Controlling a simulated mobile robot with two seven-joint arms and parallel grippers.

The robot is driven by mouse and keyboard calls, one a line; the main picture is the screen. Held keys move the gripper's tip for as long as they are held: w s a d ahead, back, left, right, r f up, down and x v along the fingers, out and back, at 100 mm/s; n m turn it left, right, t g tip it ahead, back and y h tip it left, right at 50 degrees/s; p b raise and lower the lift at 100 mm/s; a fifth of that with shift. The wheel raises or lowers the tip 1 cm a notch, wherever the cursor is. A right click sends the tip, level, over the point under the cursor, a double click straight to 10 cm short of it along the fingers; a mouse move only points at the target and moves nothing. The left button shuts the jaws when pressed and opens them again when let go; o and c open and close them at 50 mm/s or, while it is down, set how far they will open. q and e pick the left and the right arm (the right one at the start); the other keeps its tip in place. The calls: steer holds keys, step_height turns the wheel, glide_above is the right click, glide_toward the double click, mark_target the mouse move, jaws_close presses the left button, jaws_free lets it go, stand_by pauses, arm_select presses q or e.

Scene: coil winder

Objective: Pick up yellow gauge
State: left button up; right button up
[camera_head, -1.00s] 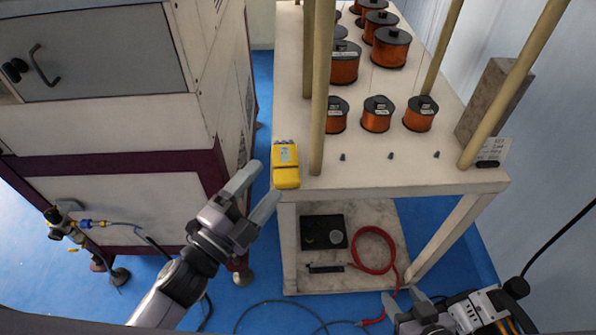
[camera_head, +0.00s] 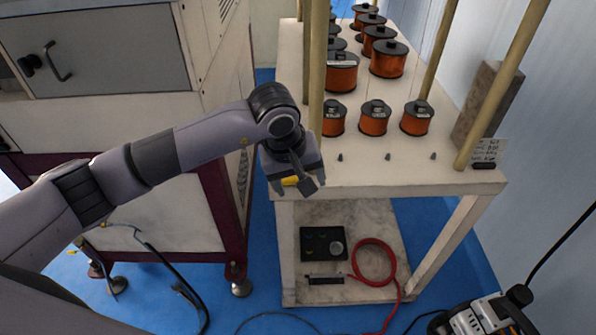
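The yellow gauge (camera_head: 290,181) lies at the front left corner of the white table (camera_head: 400,180). Only a small yellow part of it shows; my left gripper and wrist cover the rest. My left gripper (camera_head: 295,187) points down right over the gauge, with its fingers on either side of the visible yellow part. Whether the fingers touch the gauge cannot be seen.
Several copper coils (camera_head: 374,119) stand on the table behind small pegs. Beige posts (camera_head: 317,80) rise from the table near the gauge. A grey-white cabinet (camera_head: 100,50) stands at left. A lower shelf holds a black tray (camera_head: 312,236) and a red cable (camera_head: 391,279).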

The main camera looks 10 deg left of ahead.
arm_select(q)
steer(key=w+a+r+y, duration=0.1)
steer(key=w+a+t+y, duration=0.1)
steer(key=w+a+r+m+y, duration=0.1)
steer(key=a, duration=0.1)
steer(key=shift+w+a+r, duration=0.1)
steer(key=shift+r, duration=0.2)
steer(key=shift+p+x, duration=0.3)
steer(key=shift+x, duration=3.1)
steer(key=shift+w+r+t, duration=0.1)
steer(key=shift+w+t, duration=0.15)
steer(key=shift+t, duration=0.05)
steer(key=c, duration=1)
arm_select(e)
steer(key=shift+s+d+r, duration=0.15)
steer(key=shift+s+d, duration=0.2)
steer(key=shift+s, duration=0.05)
